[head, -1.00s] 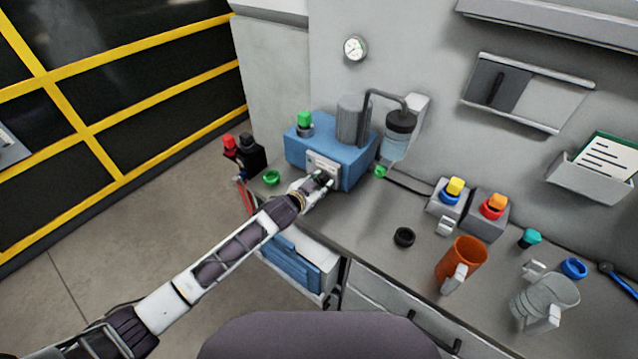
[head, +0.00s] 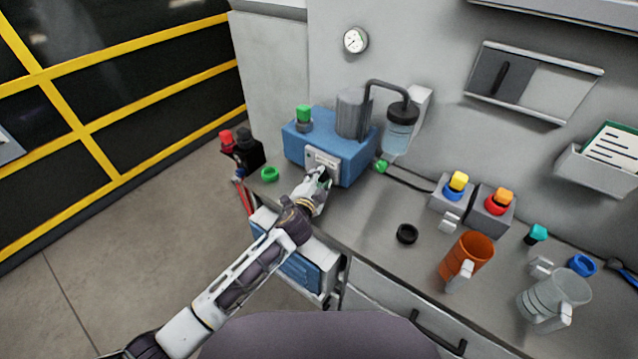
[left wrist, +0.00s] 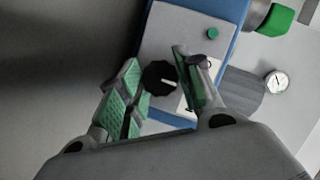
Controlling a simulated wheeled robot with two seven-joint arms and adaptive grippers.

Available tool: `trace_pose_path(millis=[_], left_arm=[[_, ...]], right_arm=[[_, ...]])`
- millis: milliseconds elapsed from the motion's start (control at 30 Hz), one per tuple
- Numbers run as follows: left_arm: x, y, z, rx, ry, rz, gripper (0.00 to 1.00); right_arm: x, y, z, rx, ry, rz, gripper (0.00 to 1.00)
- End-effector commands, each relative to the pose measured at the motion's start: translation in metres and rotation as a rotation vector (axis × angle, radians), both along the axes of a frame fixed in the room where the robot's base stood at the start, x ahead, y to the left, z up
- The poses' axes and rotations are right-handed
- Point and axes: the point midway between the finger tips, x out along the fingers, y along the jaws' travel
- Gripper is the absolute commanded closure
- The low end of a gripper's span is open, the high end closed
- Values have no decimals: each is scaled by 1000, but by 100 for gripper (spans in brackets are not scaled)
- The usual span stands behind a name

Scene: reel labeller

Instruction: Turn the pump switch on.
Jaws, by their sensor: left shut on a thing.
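The blue pump unit (head: 350,158) stands on the bench against the wall, with a grey panel (head: 312,156) on its front. In the left wrist view, the pump switch (left wrist: 158,77) is a round black knob with a white mark pointing right on the panel (left wrist: 185,40). My left gripper (head: 325,175) is at the panel and hides the switch in the head view. In the left wrist view, its green-padded fingers (left wrist: 157,68) lie on either side of the knob, shut on it. A small green button or lamp (left wrist: 212,33) sits on the panel. My right gripper is out of view.
A green ring (head: 270,174) and red and black fittings (head: 243,148) lie left of the pump. A black ring (head: 406,234), an orange jug (head: 468,256) and a clear jug (head: 555,297) stand to the right. The bench middle is mostly clear.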

Motion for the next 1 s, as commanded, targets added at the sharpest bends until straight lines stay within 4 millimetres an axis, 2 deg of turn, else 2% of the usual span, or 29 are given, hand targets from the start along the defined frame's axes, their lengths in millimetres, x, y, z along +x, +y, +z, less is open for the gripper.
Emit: trace_pose_path(millis=[200, 700, 867, 1000], left_arm=[[0, -1, -4, 114, -84, -1, 89], [0, -1, -5, 353, -258, -1, 89], [0, -1, -6, 428, -312, -1, 89], [0, -1, -6, 489, -358, -2, 89]], right_arm=[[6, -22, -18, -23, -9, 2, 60], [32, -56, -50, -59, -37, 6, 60], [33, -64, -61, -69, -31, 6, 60], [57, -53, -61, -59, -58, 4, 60]])
